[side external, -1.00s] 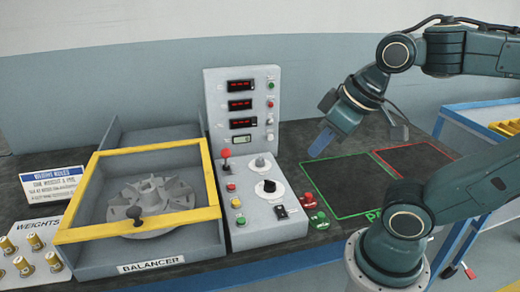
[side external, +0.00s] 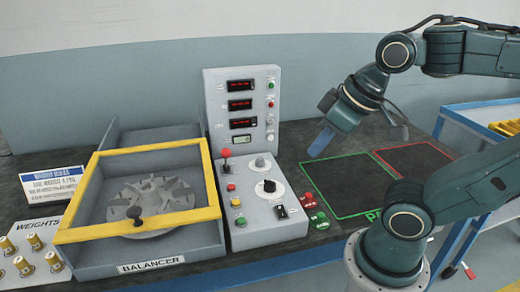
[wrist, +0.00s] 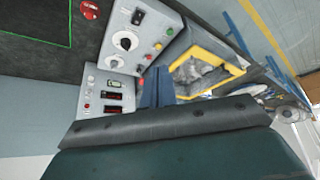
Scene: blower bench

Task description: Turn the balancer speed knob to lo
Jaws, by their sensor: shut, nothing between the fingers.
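The balancer's control panel (side external: 238,220) stands right of the balancer box. It carries a black knob (side external: 269,186) on a white dial and a smaller grey knob (side external: 260,162) behind it. In the wrist view the black knob (wrist: 126,42) and the smaller knob (wrist: 115,63) also show. Labels and pointer positions are too small to read, so I cannot tell which is the speed knob or its setting. My gripper (side external: 320,142) is shut and empty, above the bench to the right of the panel, apart from both knobs. Its blue fingers (wrist: 157,86) show in the wrist view.
An upright display panel (side external: 240,105) stands behind the knobs. A red-topped lever (side external: 226,155) and several buttons surround them. The yellow-framed balancer cover (side external: 140,236) is at left. A green-outlined area (side external: 345,190) on the bench is clear.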

